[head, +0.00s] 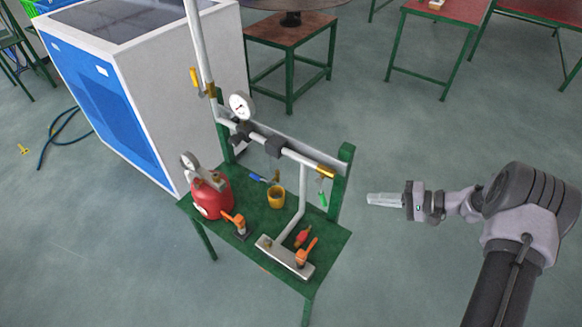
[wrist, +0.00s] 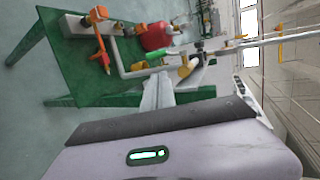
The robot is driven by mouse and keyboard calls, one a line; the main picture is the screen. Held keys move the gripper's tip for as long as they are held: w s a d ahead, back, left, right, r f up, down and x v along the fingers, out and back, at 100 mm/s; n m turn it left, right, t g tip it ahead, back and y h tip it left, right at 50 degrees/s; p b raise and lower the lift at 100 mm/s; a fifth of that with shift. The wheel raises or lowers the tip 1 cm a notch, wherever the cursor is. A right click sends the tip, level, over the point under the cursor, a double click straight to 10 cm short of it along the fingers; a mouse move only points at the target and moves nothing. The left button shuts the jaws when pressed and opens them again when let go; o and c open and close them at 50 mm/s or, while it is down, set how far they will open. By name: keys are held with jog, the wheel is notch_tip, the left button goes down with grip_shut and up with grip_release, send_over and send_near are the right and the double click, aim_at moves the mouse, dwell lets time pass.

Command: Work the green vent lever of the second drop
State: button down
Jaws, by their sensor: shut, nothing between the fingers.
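The green vent lever (head: 322,198) hangs at the right end of the horizontal pipe, below a yellow handle (head: 326,173). My gripper (head: 369,199) is shut and empty, to the right of the green lever and off the bench's right side. In the head view a clear gap separates the fingertips from the lever. In the wrist view the shut fingers (wrist: 157,91) point toward the lever area; contact is not seen.
A green post (head: 341,180) stands beside the lever, close to my gripper's side. A pressure gauge (head: 241,106) sits on the pipework. Open floor lies right of the bench.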

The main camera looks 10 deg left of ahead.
aim_at(322, 194)
jog(key=s+b+x, duration=0.1)
jog(key=b+x, duration=0.1)
jog(key=x, duration=1.1)
jog(key=shift+f, duration=0.25)
jog(key=shift+w, duration=0.1)
jog(key=a+f+y+b, duration=0.1)
jog(key=b, duration=0.4)
jog(key=a+f+y+b, duration=0.1)
jog(key=b, duration=0.4)
jog(key=shift+w+f+t, duration=0.35)
jog(key=shift+t, duration=0.05)
jog(key=shift+a+r, duration=0.15)
jog(key=shift+r, duration=0.15)
jog(key=shift+w, duration=0.1)
